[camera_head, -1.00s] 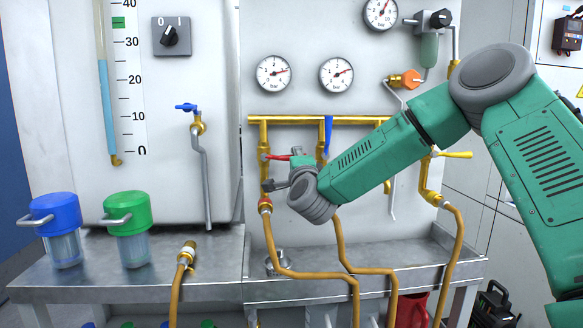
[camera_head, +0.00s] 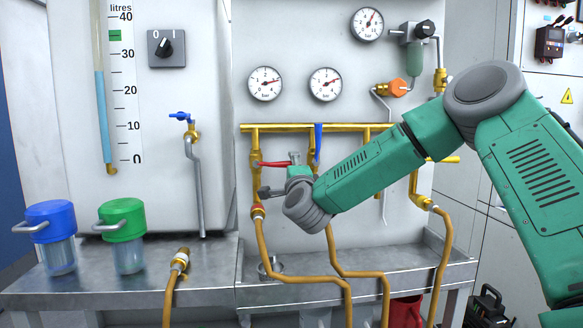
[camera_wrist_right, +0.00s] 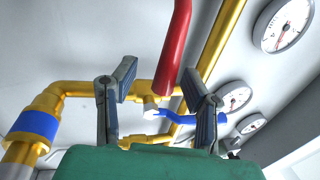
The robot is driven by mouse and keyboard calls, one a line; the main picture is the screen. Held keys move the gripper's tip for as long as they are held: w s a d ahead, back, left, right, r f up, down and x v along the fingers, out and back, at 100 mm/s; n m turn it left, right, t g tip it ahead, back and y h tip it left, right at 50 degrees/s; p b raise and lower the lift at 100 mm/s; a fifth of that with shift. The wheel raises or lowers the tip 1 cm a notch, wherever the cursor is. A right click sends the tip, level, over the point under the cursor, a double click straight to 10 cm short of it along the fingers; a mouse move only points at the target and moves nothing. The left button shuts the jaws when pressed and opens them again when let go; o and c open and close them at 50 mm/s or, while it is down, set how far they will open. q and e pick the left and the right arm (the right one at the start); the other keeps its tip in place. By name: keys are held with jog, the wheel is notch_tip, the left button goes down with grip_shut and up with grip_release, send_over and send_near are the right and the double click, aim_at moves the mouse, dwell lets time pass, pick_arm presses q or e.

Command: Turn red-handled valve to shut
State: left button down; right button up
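The red-handled valve (camera_head: 273,164) is on the left vertical brass pipe below the horizontal manifold. Its handle points sideways to the right, across the pipe. My right gripper (camera_head: 278,175) is at this handle, with its arm coming in from the right. In the right wrist view the gripper's two dark fingers (camera_wrist_right: 158,78) are apart. The red handle (camera_wrist_right: 174,50) shows in the gap between them, and I cannot tell whether a finger touches it. My left gripper is not in view.
A blue handle (camera_head: 318,142) hangs close to the right of the red one. A yellow handle (camera_head: 446,160) is further right, behind my arm. Brown hoses (camera_head: 300,277) run below over the metal bench (camera_head: 205,278). Gauges (camera_head: 265,83) are above.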

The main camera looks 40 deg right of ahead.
jog(key=shift+w+a+f, duration=0.15)
jog(key=shift+w+f, duration=0.05)
jog(key=shift+f, duration=0.05)
jog(key=v, duration=1.2)
jog(key=shift+s+d+r, duration=0.15)
jog(key=shift+d, duration=0.1)
